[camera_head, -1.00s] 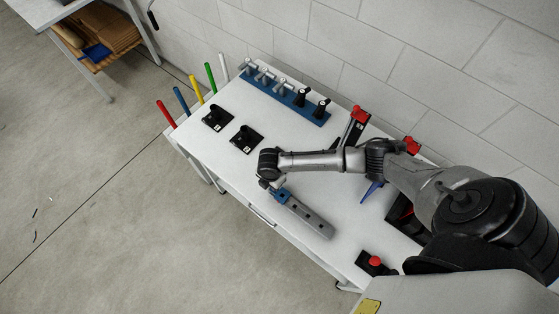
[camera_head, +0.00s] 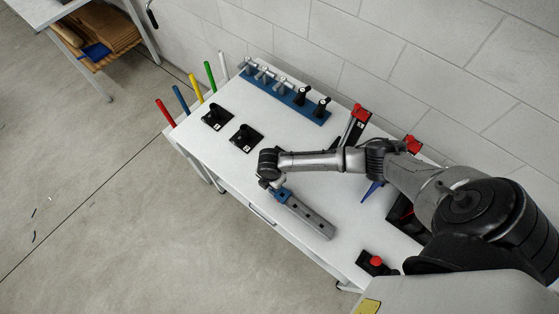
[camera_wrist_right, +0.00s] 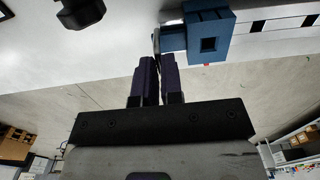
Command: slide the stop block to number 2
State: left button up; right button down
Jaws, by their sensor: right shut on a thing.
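The blue stop block (camera_head: 280,196) sits at the left end of a grey rail (camera_head: 311,219) on the white table. In the right wrist view the stop block (camera_wrist_right: 209,45) shows a dark square window, and the rail (camera_wrist_right: 285,23) with dark marks runs off to its right. I cannot read any number on the rail. My right gripper (camera_wrist_right: 157,57) is shut on the small tab at the stop block's left side. In the head view its fingers are mostly hidden under the wrist. My left gripper is not in view.
Two black knobs on dark plates (camera_head: 245,138) stand left of my right wrist. A blue rack (camera_head: 284,91) with several clamps lies at the back. A red button (camera_head: 375,261) is at the front right.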

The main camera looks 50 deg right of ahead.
jog(key=shift+s+r+p, duration=0.1)
jog(key=shift+s+p, duration=0.2)
jog(key=shift+p, duration=0.05)
jog(key=shift+s+d+p, duration=0.1)
jog(key=shift+s+p, duration=0.75)
jog(key=shift+s, duration=0.45)
jog(key=shift+s+p, duration=0.65)
jog(key=shift+s, duration=0.8)
jog(key=c, duration=0.8)
grip_release()
jog(key=shift+o, duration=0.2)
